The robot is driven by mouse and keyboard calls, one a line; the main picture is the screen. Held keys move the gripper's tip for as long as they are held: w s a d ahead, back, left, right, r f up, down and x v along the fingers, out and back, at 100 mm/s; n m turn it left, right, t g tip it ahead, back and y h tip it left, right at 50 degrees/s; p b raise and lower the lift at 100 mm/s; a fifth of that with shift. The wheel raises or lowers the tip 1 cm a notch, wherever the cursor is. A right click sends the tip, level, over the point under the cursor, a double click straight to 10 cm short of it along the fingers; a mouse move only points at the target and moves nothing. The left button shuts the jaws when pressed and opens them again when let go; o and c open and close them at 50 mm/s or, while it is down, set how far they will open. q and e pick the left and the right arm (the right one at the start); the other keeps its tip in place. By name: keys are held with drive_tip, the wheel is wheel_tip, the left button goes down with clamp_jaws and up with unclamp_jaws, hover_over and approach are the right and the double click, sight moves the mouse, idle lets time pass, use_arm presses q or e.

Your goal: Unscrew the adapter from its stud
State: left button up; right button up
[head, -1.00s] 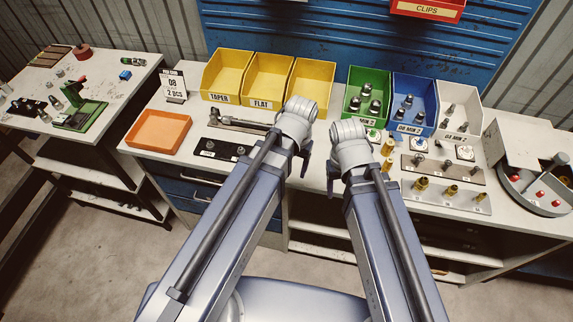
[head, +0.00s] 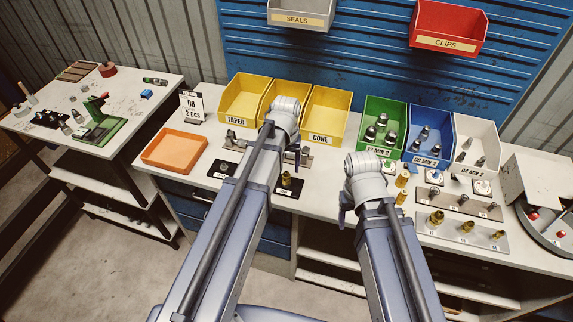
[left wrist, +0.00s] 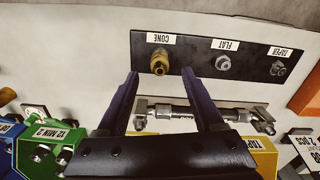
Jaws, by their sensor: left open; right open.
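A brass adapter (left wrist: 158,62) stands on the stud marked CONE on a black plate (left wrist: 200,74) in the left wrist view. In the head view it shows (head: 287,179) at the right end of the black plate (head: 254,178). My left gripper (left wrist: 159,76) is open, its two dark fingers pointing toward the adapter. The fingertips lie to either side of its near edge in the picture; I cannot see contact. In the head view my left wrist hides most of the left gripper (head: 288,150). My right gripper (head: 345,205) is partly hidden behind its wrist, apart from the plate.
Green, blue and white bins and a plate with brass fittings (head: 462,236) are to the right.

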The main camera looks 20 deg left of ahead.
sight(286, 172)
use_arm(q)
wheel_tip(286, 172, down, 5)
drive_tip(key=b, duration=0.4)
drive_tip(key=shift+c, duration=0.3)
clamp_jaws()
